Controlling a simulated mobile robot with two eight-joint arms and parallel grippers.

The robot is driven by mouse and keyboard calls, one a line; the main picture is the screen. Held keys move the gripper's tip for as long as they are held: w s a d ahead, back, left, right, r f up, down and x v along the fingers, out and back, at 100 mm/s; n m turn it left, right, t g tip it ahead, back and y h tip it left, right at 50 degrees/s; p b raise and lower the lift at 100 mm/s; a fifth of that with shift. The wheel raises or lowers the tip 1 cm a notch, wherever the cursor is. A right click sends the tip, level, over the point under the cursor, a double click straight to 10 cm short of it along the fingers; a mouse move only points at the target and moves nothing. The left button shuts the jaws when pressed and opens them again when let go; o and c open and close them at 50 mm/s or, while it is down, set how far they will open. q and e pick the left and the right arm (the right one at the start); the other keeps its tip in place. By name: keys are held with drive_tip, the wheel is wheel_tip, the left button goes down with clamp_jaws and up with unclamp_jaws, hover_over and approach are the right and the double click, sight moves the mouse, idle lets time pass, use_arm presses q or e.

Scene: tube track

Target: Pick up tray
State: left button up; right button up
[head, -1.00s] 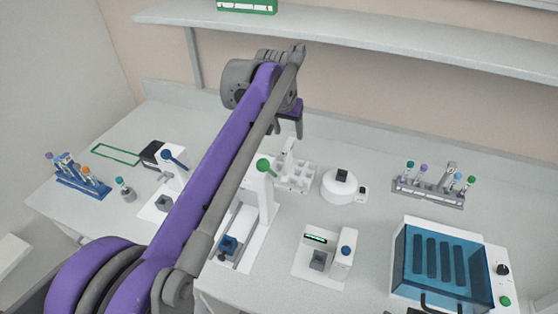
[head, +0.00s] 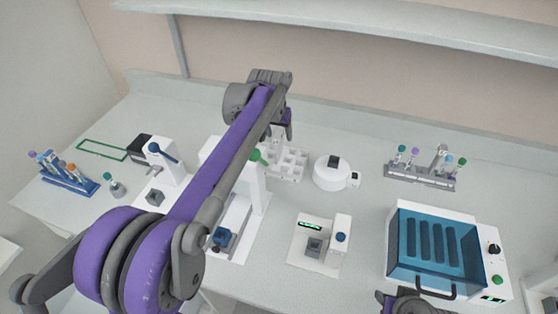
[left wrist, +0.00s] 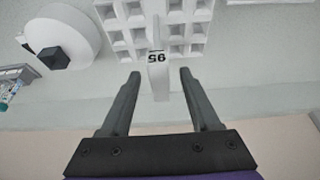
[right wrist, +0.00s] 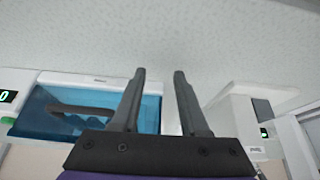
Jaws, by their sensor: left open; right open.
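The white tray (head: 296,163) has square compartments and stands at the back middle of the bench, partly hidden by my left arm in the head view. In the left wrist view, the tray (left wrist: 190,28) has an upright plate with a dark printed number (left wrist: 157,70). My left gripper (head: 283,138) is at the tray, pointing down; its fingertips are hard to see in the head view. In the left wrist view the left gripper (left wrist: 159,74) is open, with the plate showing between its fingers, not gripped. My right gripper (right wrist: 159,72) is open and empty, low at the right.
A white round device (head: 334,174) stands right of the tray, close to it. A white stand with a green knob (head: 257,156) is in front. A blue-lidded machine (head: 436,250), a small display device (head: 318,245) and tube racks (head: 420,178) (head: 66,178) are around. A shelf hangs above.

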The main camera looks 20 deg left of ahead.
use_arm(q)
drive_tip(key=shift+w+f, duration=0.2)
drive_tip(key=shift+f, duration=0.25)
drive_tip(key=shift+c, duration=0.3)
clamp_jaws()
drive_tip(key=shift+r, duration=0.1)
